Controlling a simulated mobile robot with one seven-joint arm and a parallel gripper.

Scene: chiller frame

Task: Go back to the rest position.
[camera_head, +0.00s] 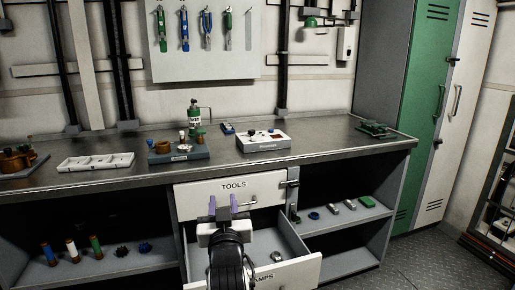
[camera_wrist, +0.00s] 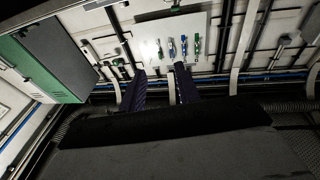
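My gripper (camera_head: 222,208) is in front of the workbench, before the drawer labelled TOOLS (camera_head: 205,192). Its two purple fingers stand apart with nothing between them. In the wrist view the fingers of my gripper (camera_wrist: 160,90) also show apart and empty, with the wall and hanging tools beyond. My own arm rises from the bottom of the head view and hides part of the drawers.
The lower drawer (camera_head: 292,272) is pulled out and holds a small metal piece. The metal bench top (camera_head: 330,148) carries a white tray (camera_head: 95,162), a grey block with fittings (camera_head: 180,155) and a white box (camera_head: 263,141). A green locker (camera_head: 432,70) stands right. Floor is clear at lower right.

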